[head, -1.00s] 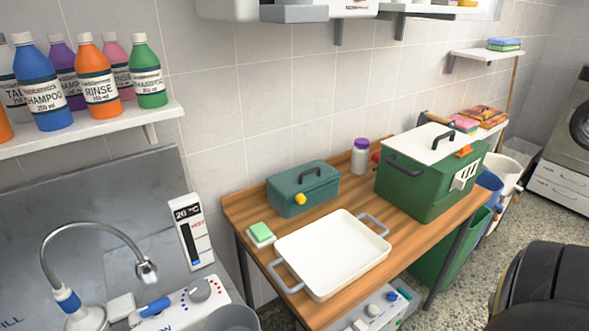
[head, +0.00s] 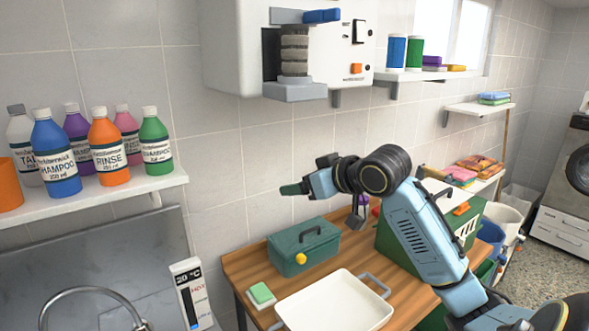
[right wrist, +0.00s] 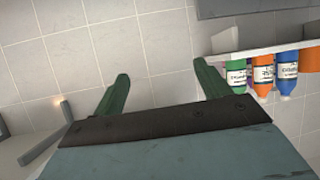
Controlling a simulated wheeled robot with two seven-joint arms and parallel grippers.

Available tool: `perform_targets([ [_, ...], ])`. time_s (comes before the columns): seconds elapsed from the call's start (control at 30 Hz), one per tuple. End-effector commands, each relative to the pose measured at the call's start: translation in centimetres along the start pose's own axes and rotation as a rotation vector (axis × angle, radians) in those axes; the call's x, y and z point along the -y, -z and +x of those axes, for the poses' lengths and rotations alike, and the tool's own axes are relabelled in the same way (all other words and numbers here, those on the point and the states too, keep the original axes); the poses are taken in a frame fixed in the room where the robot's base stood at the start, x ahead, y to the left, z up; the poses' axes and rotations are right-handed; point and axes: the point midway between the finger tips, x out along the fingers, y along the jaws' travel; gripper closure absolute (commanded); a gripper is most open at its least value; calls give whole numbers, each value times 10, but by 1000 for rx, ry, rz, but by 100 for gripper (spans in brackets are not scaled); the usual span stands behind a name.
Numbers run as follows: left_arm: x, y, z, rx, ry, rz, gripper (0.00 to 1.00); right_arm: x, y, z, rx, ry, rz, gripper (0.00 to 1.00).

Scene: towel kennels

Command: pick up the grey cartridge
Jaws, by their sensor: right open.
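A grey-brown ribbed cylinder (head: 294,52), which looks like the grey cartridge, stands upright in the open bay of the white wall unit (head: 232,50) in the head view. My right gripper (head: 292,188) is below this unit, in front of the wall tiles and above the table, and points left. In the right wrist view my right gripper (right wrist: 163,86) has its two green fingers spread wide, with only tiled wall between them. The cartridge cannot be made out in the right wrist view. My left gripper is not in view.
A shelf of bottles (head: 85,190) is on the left. The wooden table (head: 240,262) holds a teal box (head: 303,247), a white tray (head: 335,305) and a green crate (head: 395,240). A shelf (head: 430,75) with blue and green cylinders adjoins the wall unit.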

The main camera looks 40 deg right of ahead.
Motion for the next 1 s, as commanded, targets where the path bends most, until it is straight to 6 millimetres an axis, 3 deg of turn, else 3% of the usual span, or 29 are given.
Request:
perform_targets([
  [0.03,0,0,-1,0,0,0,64,-16,51,-27,-98,-7,1,25],
  [0.13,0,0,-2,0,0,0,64,-34,120,-79,-249,8,11,25],
  [0.23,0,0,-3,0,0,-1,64,-43,164,-124,-358,23,15,25],
  [0.37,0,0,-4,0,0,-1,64,-47,191,-156,-432,38,17,25],
  [0.47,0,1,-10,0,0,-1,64,-48,201,-156,-447,44,19,25],
  [0.8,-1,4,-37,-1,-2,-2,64,-45,228,-102,-447,44,20,25],
  [1.0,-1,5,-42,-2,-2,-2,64,-44,232,-88,-446,43,17,25],
])
